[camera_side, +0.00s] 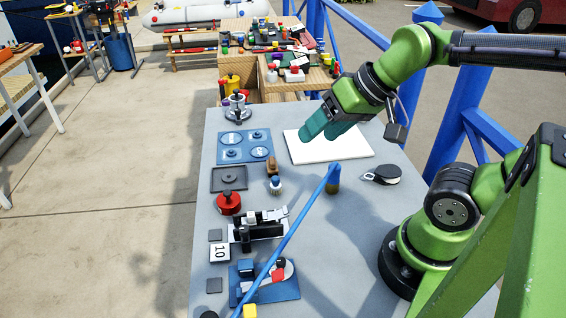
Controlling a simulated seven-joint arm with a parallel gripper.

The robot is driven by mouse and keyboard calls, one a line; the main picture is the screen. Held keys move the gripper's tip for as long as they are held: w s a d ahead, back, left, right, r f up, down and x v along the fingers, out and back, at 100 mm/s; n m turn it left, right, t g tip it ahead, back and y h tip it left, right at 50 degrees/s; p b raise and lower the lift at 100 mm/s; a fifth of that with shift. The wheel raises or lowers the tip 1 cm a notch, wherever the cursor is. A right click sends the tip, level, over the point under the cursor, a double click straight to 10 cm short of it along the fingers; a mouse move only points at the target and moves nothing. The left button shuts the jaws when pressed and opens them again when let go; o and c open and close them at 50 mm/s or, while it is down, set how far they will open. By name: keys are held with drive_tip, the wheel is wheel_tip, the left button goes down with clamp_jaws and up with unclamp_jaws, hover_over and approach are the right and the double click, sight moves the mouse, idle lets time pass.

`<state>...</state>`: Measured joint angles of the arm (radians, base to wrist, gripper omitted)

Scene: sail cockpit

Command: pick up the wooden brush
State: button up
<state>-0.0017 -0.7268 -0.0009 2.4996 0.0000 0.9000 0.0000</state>
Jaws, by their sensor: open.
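The wooden brush (272,166) looks like a small brown piece on the grey table, left of the white board. A small blue-topped, pale round item (275,185) sits just below it in the picture; I cannot tell whether it is part of the brush. My gripper (319,134) has teal fingers pointing down over the white board, up and to the right of the brush and apart from it. The jaws are open, and I see nothing held between them.
The white board (352,150) lies beneath my gripper. A blue pole (291,236) slants across the middle. A blue tray (231,154), a dark square tray (217,180) and a red round item (228,203) lie left of the brush. A black-and-white reel (385,174) lies right.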

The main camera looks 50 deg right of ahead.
drive_tip(key=w+d+f+m+g, duration=0.1)
drive_tip(key=w+d+f+g, duration=0.1)
drive_tip(key=w, duration=0.3)
drive_tip(key=w+d+f+m+g, duration=0.1)
drive_tip(key=w+g, duration=0.1)
drive_tip(key=w, duration=0.3)
drive_tip(key=m+g+h, duration=0.2)
drive_tip(key=m+g, duration=0.1)
hover_over(272, 160)
wheel_tip(272, 160, down, 4)
drive_tip(key=f, duration=1.1)
drive_tip(key=shift+s+a+f, duration=0.1)
drive_tip(key=shift+a+f, duration=0.1)
drive_tip(key=shift+a, duration=0.15)
drive_tip(key=shift+d+f, duration=0.2)
drive_tip(key=shift+f, duration=1.15)
drive_tip(key=shift+d+f, duration=0.2)
drive_tip(key=shift+f, duration=1.15)
drive_tip(key=shift+c, duration=0.4)
drive_tip(key=c, duration=1.1)
drive_tip(key=shift+o, duration=0.2)
drive_tip(key=shift+r, duration=0.1)
